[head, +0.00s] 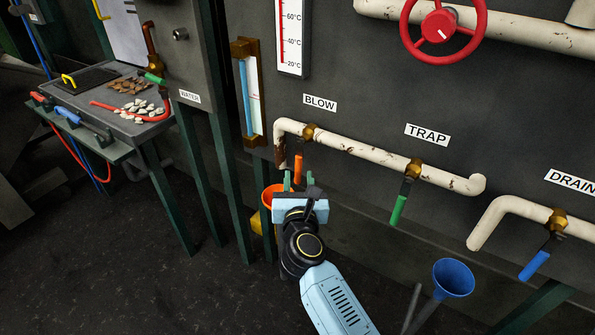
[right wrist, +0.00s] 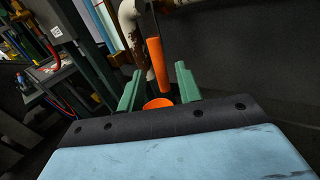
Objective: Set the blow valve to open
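The blow valve's orange handle (head: 298,169) hangs down from its brass body (head: 309,132) on the white pipe under the BLOW label (head: 320,103). In the right wrist view the orange handle (right wrist: 156,62) stands ahead of and between the two green fingers. My right gripper (head: 298,182) is open just below the handle's lower end; its fingers (right wrist: 160,88) are apart with nothing clearly held between them. Whether a finger touches the handle cannot be told. My left gripper is not in view.
An orange funnel (head: 270,194) sits just left of my right gripper. The green TRAP handle (head: 398,210) and blue DRAIN handle (head: 535,265) hang to the right, with a blue funnel (head: 453,278) below. A workbench (head: 150,128) stands at left.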

